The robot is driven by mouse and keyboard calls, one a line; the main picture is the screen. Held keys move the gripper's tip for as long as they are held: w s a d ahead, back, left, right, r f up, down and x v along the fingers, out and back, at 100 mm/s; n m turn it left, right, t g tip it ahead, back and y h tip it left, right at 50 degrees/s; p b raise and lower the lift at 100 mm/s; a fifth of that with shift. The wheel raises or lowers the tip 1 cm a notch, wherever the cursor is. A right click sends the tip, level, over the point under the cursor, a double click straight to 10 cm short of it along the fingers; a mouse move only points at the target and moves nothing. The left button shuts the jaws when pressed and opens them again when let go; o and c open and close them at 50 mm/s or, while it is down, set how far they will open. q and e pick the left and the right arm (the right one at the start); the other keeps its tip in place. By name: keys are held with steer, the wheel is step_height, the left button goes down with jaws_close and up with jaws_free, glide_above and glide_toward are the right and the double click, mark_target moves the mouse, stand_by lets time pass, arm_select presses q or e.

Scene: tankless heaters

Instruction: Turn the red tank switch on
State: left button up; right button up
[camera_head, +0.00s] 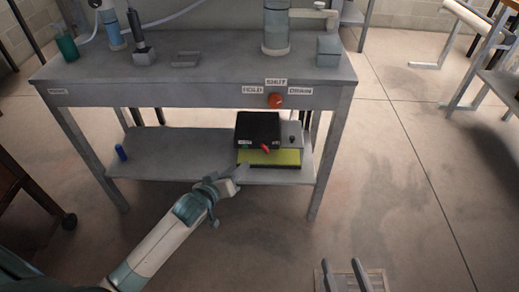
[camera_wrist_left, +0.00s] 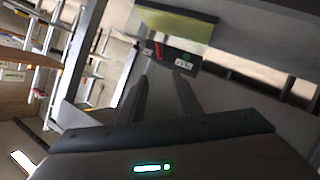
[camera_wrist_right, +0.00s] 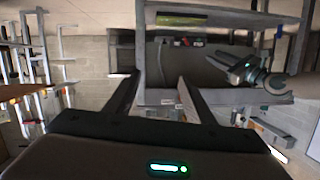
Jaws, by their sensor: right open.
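A black box (camera_head: 258,128) stands on the lower shelf of the grey bench. A red switch (camera_head: 265,149) sticks out of its front, with a small green switch (camera_head: 245,146) to its left. The red switch also shows in the left wrist view (camera_wrist_left: 158,48) and the right wrist view (camera_wrist_right: 185,42). My left gripper (camera_head: 241,173) is just in front of the shelf, below and left of the red switch; its fingers are apart and empty in the left wrist view (camera_wrist_left: 163,92). My right gripper (camera_head: 345,272) is open and empty, low in front of the bench.
A yellow panel (camera_head: 287,157) lies by the box, beside a grey unit (camera_head: 291,134). A red knob (camera_head: 276,101) sits on the bench's front edge among HOLD, SHUT and DRAIN labels. A blue cylinder (camera_head: 121,152) stands on the shelf's left.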

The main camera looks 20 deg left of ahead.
arm_select(q)
steer(key=b, duration=0.2)
glide_toward(262, 147)
steer(key=b+x, duration=0.2)
steer(key=x, duration=0.4)
steer(key=shift+w, duration=0.25)
steer(key=shift+x, duration=0.8)
arm_select(e)
steer(key=s+a+r+t+y, duration=0.1)
steer(key=s+r+t+y, duration=0.1)
steer(key=r+t, duration=0.7)
steer(key=shift+s+r+y, duration=0.3)
steer(key=shift+s+r, duration=0.55)
steer(key=shift+r, duration=1.75)
arm_select(q)
steer(key=shift+c, duration=0.7)
jaws_close()
